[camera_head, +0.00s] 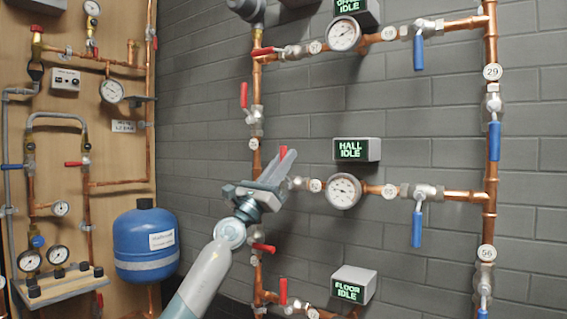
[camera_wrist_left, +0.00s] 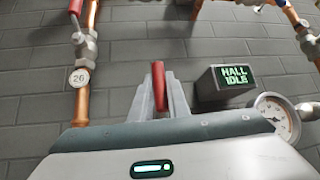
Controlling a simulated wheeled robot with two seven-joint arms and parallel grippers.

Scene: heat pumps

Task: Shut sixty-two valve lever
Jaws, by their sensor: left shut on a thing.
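My left gripper (camera_head: 284,162) is shut on a red lever (camera_head: 282,151) at the left end of the middle pipe row, beside the HALL IDLE display. In the left wrist view the red lever (camera_wrist_left: 158,84) stands upright between the two fingers (camera_wrist_left: 159,92). Its valve body (camera_head: 299,184) is partly hidden behind the gripper, with a round tag (camera_head: 316,185) to its right that I cannot read. I see no tag reading 62. My right gripper is not in view.
The HALL IDLE display (camera_head: 357,149) and a gauge (camera_head: 344,191) are right of the gripper. Another red lever (camera_head: 244,95) is above, and one (camera_head: 263,248) is below. Blue levers (camera_head: 417,228) hang at right. A blue tank (camera_head: 146,243) stands lower left.

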